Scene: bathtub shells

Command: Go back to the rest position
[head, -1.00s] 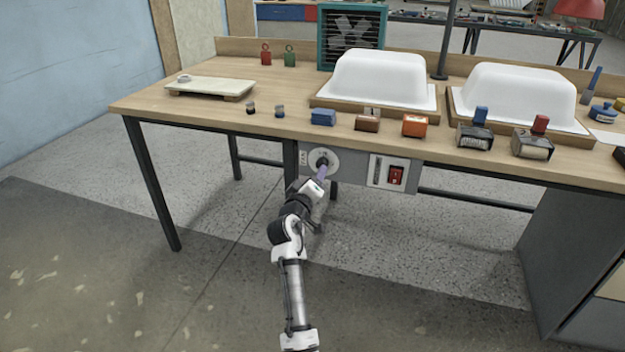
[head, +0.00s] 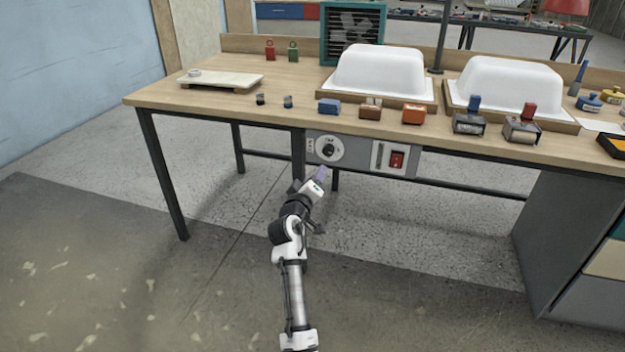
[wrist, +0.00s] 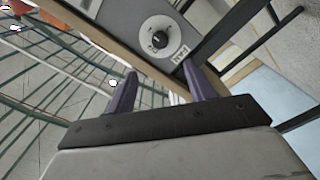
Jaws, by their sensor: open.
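My gripper (head: 321,174) is in front of the workbench, below the tabletop edge and just below the control panel. In the wrist view my gripper (wrist: 166,92) shows two purple fingers spread apart with nothing between them. A black rotary knob on a white round dial (head: 329,149) sits on the grey panel under the bench. The dial also shows in the wrist view (wrist: 158,38), beyond the fingertips and apart from them. A red switch (head: 397,160) is on the panel to the right of the dial.
The wooden workbench (head: 215,108) carries two white tub shells (head: 378,72) (head: 511,84), a pale board (head: 221,81), small blocks and stamps. A dark table leg (head: 163,175) stands left of my arm. The floor (head: 110,270) around my arm is clear.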

